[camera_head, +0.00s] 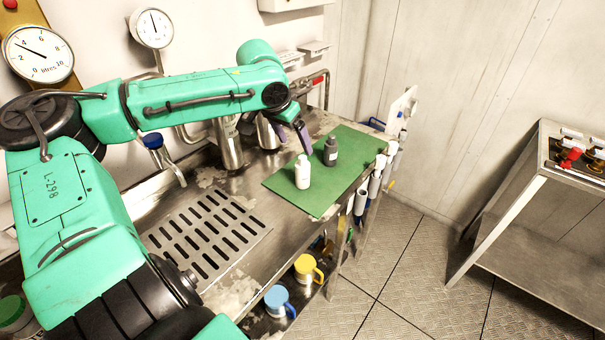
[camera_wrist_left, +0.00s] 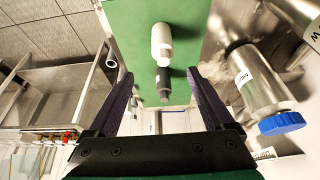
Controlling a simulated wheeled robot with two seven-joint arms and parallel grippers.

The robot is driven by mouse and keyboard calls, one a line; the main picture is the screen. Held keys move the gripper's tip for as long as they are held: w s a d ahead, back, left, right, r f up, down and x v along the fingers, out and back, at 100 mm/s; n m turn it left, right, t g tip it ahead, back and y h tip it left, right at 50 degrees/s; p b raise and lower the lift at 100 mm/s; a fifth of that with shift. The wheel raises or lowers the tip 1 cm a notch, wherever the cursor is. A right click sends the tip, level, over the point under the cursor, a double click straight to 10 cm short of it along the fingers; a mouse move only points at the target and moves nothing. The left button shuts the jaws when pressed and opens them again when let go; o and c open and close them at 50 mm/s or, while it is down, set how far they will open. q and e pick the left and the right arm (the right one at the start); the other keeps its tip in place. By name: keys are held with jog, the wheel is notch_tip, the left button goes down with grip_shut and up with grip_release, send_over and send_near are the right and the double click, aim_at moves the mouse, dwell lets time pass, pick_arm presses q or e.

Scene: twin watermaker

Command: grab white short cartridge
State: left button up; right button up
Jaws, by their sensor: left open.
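A short white cartridge (camera_head: 302,172) stands upright on a green mat (camera_head: 318,205). A dark grey cartridge (camera_head: 331,151) stands close by, behind it and to the right. My left gripper (camera_head: 301,132) is at the back edge of the mat, empty. My right gripper is not in view.
Metal canisters (camera_head: 228,148) stand left of the gripper; one with a blue cap (camera_wrist_left: 281,123) is close on the right in the wrist view. White tubes (camera_head: 361,200) hang along the bench's right side. A drain grate (camera_head: 205,232) lies left of the mat.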

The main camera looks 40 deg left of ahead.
aim_at(300, 159)
pick_arm(q)
jog(key=x, duration=0.4)
jog(key=shift+s, duration=0.15)
jog(key=x, duration=0.7)
jog(key=shift+s+a, duration=0.1)
jog(key=shift+a, duration=0.2)
jog(key=shift+w+f, duration=0.25)
jog(key=shift+s+r, duration=0.1)
jog(key=c, duration=1)
grip_shut()
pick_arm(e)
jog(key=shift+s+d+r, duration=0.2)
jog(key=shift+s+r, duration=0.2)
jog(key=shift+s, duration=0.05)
